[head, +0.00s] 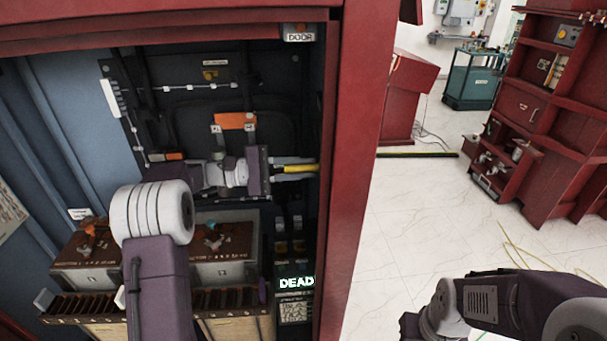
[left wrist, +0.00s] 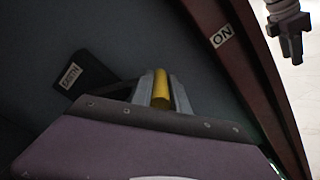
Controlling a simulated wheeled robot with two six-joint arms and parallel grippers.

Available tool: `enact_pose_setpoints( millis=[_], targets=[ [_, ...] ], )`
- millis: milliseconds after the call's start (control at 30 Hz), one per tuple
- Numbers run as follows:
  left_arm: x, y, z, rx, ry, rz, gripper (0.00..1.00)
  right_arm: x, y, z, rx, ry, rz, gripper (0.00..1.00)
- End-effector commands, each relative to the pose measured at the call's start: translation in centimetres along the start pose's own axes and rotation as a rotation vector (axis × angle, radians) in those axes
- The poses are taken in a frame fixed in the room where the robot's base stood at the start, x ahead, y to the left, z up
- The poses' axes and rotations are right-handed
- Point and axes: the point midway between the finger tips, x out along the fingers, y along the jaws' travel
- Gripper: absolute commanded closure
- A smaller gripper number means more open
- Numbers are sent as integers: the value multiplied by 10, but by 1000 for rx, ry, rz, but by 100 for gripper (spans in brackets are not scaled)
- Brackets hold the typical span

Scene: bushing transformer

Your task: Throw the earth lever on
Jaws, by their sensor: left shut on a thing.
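The earth lever (head: 299,169) shows as a yellow handle inside the open red cabinet, near its right inner wall. My left gripper (head: 318,168) reaches in from the left and is shut on the handle, with a finger on either side. The yellow handle (left wrist: 161,88) also shows between the fingers in the left wrist view. A dark EARTH plate (left wrist: 82,75) lies left of the fingers there, and an ON label (left wrist: 222,36) is on the red frame to the right. The lever's pivot is hidden. My right arm is low at the right; its finger opening is unclear.
The red cabinet post (head: 352,170) stands close right of my left gripper. A lit DEAD sign (head: 296,282) is below it. Brown-topped boxes (head: 85,245) stand at the lower left in the cabinet. Open tiled floor (head: 430,220) lies to the right.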

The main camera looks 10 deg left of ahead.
Motion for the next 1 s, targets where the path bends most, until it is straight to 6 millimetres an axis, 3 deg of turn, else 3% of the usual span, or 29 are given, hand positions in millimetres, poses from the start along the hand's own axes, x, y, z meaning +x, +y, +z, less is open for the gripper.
enact_pose_setpoints(
  millis=[200,733,767,800,1000],
  targets=[
    [0,-6,-8,55,-2,-2,100,12,0,1,0,0,0,64],
    [0,-7,-10,70,0,-3,100,14,0,1,0,0,0,64],
    [0,-7,-10,70,0,-3,72,14,0,1,0,0,0,64],
    [0,-7,-10,70,0,-3,61,14,0,2,0,0,0,64],
    [0,-6,-10,72,0,-2,59,14,0,1,0,0,0,64]
  ],
)
